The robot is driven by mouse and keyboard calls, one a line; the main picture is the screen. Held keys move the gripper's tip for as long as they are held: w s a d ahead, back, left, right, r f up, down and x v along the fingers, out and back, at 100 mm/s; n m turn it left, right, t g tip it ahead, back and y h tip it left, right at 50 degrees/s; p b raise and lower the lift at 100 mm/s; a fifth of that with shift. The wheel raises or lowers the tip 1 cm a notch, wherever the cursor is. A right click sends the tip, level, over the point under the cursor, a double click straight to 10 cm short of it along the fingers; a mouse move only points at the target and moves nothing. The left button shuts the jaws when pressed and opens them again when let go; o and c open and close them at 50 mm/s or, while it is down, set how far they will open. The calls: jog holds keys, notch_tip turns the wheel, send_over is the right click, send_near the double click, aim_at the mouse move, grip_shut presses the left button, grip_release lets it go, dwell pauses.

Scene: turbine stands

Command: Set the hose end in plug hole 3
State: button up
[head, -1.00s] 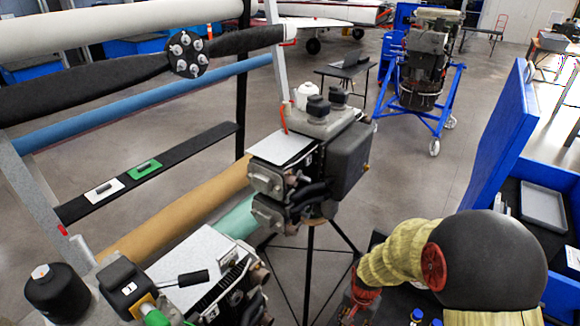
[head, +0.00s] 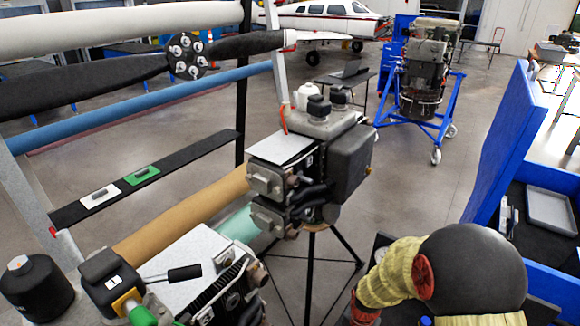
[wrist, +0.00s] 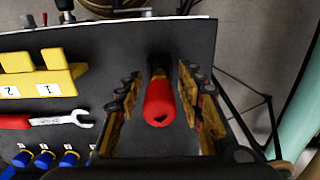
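My gripper (wrist: 163,105) shows in the wrist view, its two fingers with yellow and black sides standing apart. A red-handled piece (wrist: 160,104) with a dark shaft lies between them, with a gap on each side. It points toward the camera above or on a dark surface (wrist: 110,75). I cannot tell if it is the hose end. In the head view a black box marked 1 (head: 107,272) has a yellow collar and a green end (head: 142,316) at lower left. I cannot make out a plug hole marked 3. My gripper is hidden in the head view.
Yellow holders marked 1 and 2 (wrist: 47,78), a red-handled wrench (wrist: 50,121) and blue-capped pieces (wrist: 45,158) lie left of my gripper. The turbine unit (head: 310,160) stands left of my arm. A blue cabinet (head: 500,150) stands right. Floor (head: 410,200) is clear between.

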jog(key=shift+c, duration=1.3)
grip_shut()
jog(key=shift+o, duration=1.3)
grip_release()
jog(key=shift+r, duration=0.15)
